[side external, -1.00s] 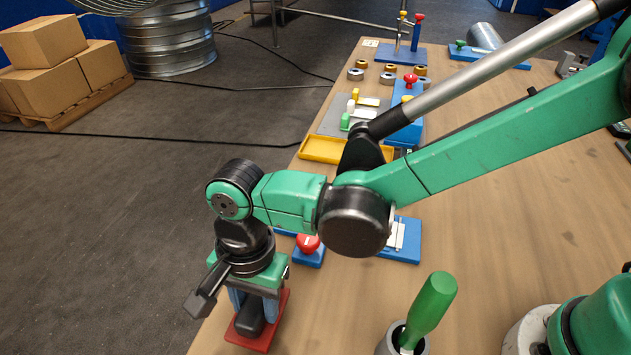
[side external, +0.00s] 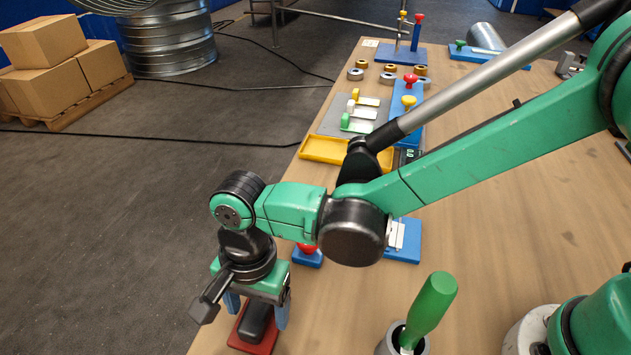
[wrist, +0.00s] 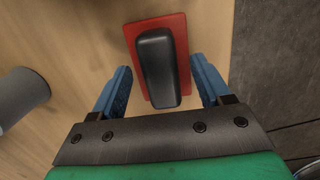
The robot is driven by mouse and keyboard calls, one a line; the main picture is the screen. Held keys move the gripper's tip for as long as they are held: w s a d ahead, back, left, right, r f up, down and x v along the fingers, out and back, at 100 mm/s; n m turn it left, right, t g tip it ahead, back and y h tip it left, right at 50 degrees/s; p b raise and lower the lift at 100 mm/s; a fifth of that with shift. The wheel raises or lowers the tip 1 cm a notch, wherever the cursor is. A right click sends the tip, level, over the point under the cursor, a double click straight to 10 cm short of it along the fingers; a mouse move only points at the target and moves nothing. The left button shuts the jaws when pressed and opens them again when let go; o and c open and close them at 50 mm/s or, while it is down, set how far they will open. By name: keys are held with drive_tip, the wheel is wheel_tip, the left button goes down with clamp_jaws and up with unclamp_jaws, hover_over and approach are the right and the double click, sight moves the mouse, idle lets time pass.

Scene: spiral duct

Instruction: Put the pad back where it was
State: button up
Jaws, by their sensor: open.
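The pad is a red plate (side external: 238,337) with a black block-shaped grip (side external: 257,322) on top, lying flat near the table's left front edge. In the wrist view, the red plate (wrist: 178,23) and the black grip (wrist: 158,68) are plain to see. My gripper (side external: 258,308) is just above the pad, pointing down. Its two blue fingers are spread wide on either side of the black grip, with a gap on each side in the wrist view (wrist: 163,85). It holds nothing.
A grey cup (side external: 388,345) with a green-handled tool (side external: 430,308) stands to the right. A red-knobbed blue block (side external: 307,257) and a blue base with white parts (side external: 400,240) lie behind. A yellow tray (side external: 345,152) is further back. The table's left edge is close to the pad.

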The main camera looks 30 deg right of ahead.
wheel_tip(320, 180, up, 11)
drive_tip(key=w+d, duration=0.1)
drive_tip(key=d+r+n+t+h, duration=0.1)
drive_tip(key=d+n+t, duration=0.7)
drive_tip(key=d, duration=1.9)
drive_tip(key=shift+d+n, duration=0.2)
drive_tip(key=shift+n, duration=0.3)
